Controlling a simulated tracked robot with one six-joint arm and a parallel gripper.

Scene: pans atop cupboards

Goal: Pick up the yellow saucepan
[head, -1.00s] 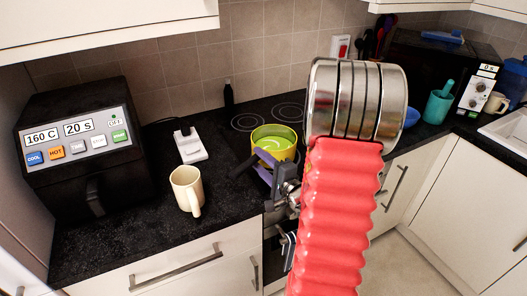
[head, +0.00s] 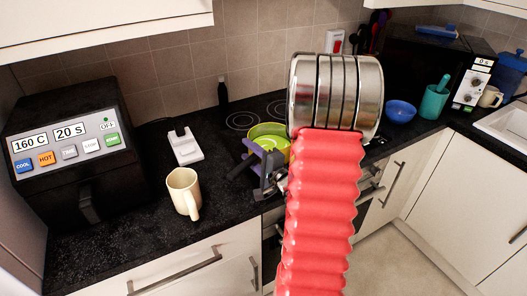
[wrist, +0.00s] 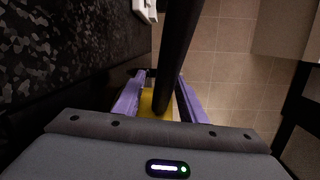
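The yellow saucepan (head: 270,132) is on or just over the hob at the back of the counter, partly behind my gripper. Its dark handle points left and toward me. My gripper (head: 259,160), with purple fingers, is at the handle, in front of the pan. In the wrist view the black handle (wrist: 177,45) runs between my two fingers (wrist: 163,85), and a strip of the yellow pan (wrist: 147,103) shows between them. The fingertips are close beside the handle; I cannot tell whether they press on it. The pan's base is hidden.
A cream mug (head: 184,191) stands left near the counter edge, with a white charger (head: 184,147) behind it. A black appliance (head: 70,150) fills the left end. A dark bottle (head: 222,92) stands at the wall.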

